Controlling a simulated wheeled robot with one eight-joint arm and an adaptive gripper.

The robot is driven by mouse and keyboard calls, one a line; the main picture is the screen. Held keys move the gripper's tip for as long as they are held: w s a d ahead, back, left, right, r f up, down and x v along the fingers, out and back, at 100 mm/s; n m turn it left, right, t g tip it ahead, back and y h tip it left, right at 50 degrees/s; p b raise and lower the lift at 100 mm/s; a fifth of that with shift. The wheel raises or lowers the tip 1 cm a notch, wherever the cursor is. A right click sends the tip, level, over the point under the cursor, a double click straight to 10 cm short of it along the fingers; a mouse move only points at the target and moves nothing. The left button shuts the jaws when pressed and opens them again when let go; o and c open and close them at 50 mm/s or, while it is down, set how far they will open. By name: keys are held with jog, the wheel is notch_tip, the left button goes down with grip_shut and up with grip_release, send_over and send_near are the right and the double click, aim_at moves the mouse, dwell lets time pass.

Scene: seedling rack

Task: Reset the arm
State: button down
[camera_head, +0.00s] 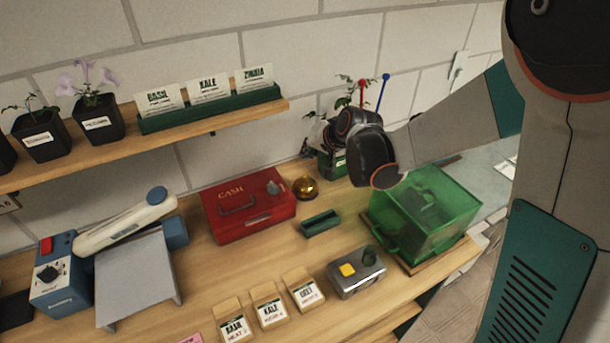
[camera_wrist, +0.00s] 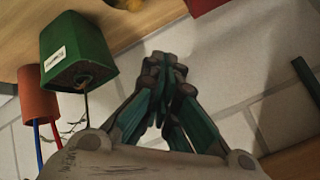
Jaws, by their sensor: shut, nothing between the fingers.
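My gripper (camera_wrist: 165,75) shows in the wrist view with its dark green fingers together at the tips, shut and empty. Behind it in that view are the pale block wall and a strip of wooden bench. In the head view my arm reaches in from the right, and its dark wrist end is above the back of the bench, left of the green transparent box (camera_head: 425,215). The fingers are hidden behind the wrist in the head view. A green pot (camera_wrist: 78,45) is close to the left of my gripper in the wrist view.
The wooden bench (camera_head: 255,255) holds a red cash box (camera_head: 245,212), a brass bell (camera_head: 306,187), a small green tray (camera_head: 320,223), a metal box with a yellow button (camera_head: 357,272) and several seed packets (camera_head: 269,305). A shelf (camera_head: 170,143) with potted plants runs along the wall.

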jog(key=shift+r, duration=0.1)
dwell(0.3)
jog(key=s+d+r+n+h+b, duration=0.1)
jog(key=s+d+r, duration=0.3)
jog(key=s, duration=0.4)
jog(key=s+d+r+n+h, duration=0.1)
jog(key=s+d+r, duration=0.25)
jog(key=s, duration=0.35)
jog(key=s+d+h, duration=0.1)
jog(key=s+d, duration=0.1)
jog(key=s, duration=0.6)
jog(key=s+d+n+g+h+b, duration=0.1)
jog(key=s+d, duration=0.2)
jog(key=s, duration=0.5)
jog(key=shift+s+d+f, duration=0.15)
jog(key=shift+f, duration=0.2)
